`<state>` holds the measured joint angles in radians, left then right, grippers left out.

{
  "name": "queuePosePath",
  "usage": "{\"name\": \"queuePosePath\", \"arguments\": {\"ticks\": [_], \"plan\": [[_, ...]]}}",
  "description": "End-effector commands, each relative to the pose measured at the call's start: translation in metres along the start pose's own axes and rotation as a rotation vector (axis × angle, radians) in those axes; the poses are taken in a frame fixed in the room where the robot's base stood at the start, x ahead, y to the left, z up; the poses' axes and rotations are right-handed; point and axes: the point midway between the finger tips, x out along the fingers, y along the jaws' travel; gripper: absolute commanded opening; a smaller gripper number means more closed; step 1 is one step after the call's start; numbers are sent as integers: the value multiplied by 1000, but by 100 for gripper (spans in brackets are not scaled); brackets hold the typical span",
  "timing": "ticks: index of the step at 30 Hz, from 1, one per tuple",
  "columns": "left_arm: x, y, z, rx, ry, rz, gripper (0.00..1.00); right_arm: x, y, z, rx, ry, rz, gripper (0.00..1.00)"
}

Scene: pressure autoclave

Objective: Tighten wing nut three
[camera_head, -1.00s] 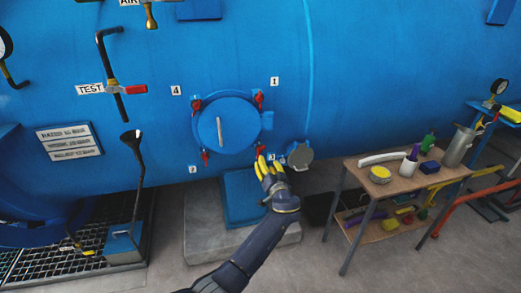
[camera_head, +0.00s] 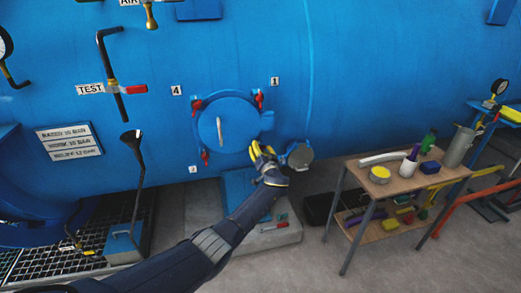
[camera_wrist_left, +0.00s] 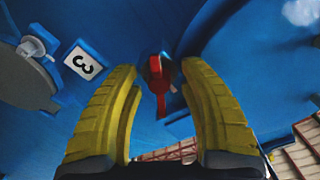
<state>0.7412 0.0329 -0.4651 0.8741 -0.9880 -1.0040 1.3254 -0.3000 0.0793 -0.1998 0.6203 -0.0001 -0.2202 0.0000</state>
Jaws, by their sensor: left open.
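The gripper is open and holds nothing. Other red wing nuts show at the upper right (camera_head: 259,100), the upper left, and the lower left (camera_head: 205,157) of the door. My right gripper is out of view.
A grey round flange (camera_head: 300,155) stands just right of the gripper. A wooden table (camera_head: 400,183) with tools and bottles is further right. A blue block (camera_head: 235,185) on a concrete plinth stands below the hatch.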

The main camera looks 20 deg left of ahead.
Motion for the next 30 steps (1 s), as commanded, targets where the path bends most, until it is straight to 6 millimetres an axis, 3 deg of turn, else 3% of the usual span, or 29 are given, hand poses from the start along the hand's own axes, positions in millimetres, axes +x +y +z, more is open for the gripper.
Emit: {"name": "queuePosePath", "arguments": {"ticks": [10,21,30], "plan": [[1,0,0,0,0,0,43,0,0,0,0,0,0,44],[1,0,0,0,0,0,0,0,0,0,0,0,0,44],[1,0,0,2,0,0,0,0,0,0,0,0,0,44]]}}
